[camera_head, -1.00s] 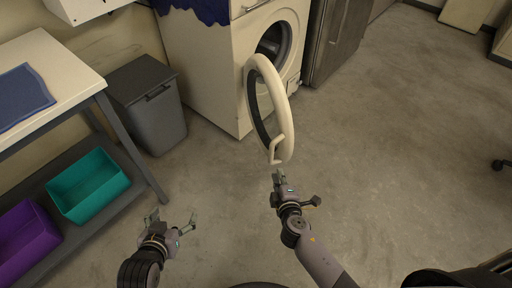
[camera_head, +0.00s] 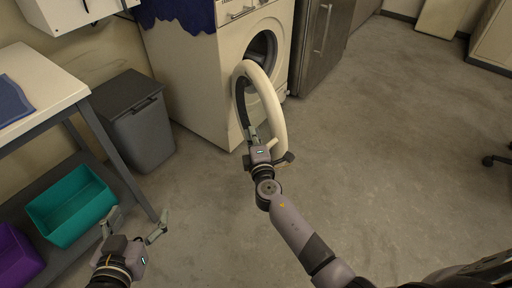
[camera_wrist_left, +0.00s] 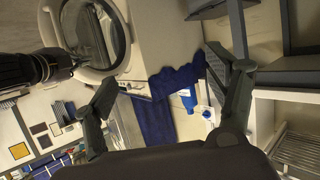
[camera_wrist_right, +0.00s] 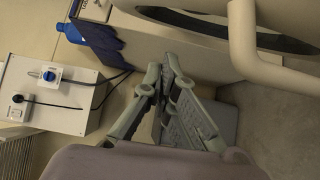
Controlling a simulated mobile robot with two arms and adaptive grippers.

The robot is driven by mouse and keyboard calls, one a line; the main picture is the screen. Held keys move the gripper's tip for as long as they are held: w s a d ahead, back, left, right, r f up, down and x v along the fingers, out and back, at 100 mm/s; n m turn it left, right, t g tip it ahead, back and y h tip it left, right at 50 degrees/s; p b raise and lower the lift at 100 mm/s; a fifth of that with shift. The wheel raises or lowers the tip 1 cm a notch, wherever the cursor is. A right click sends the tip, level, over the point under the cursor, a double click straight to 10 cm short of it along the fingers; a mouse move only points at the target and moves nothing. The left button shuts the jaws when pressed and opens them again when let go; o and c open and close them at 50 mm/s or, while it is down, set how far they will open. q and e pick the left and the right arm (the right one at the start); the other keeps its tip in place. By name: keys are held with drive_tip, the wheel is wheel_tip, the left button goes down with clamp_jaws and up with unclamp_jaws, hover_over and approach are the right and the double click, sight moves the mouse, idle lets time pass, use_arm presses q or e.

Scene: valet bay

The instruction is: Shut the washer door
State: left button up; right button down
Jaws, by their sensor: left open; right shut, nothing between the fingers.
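The white washer (camera_head: 205,75) stands at the back, with its dark round opening (camera_head: 262,50) showing. Its ring-shaped door (camera_head: 267,92) is swung open toward me. My right gripper (camera_head: 254,137) is shut and empty at the door's lower left edge, overlapping the ring in the head view; I cannot tell whether it touches. In the right wrist view the pale door handle (camera_wrist_right: 243,45) is close by, beside the shut fingers (camera_wrist_right: 168,85). My left gripper (camera_head: 135,228) is open and empty at the lower left, away from the door. The left wrist view shows the door (camera_wrist_left: 97,30) at its top left.
A dark grey bin (camera_head: 137,120) stands left of the washer. A table (camera_head: 45,85) with a teal bin (camera_head: 72,205) and a purple bin (camera_head: 15,255) below is at the left. A dark fridge (camera_head: 322,45) stands right of the washer.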

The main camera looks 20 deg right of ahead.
drive_tip(key=shift+w+d, duration=0.15)
drive_tip(key=shift+d, duration=1.8)
drive_tip(key=shift+d, duration=0.1)
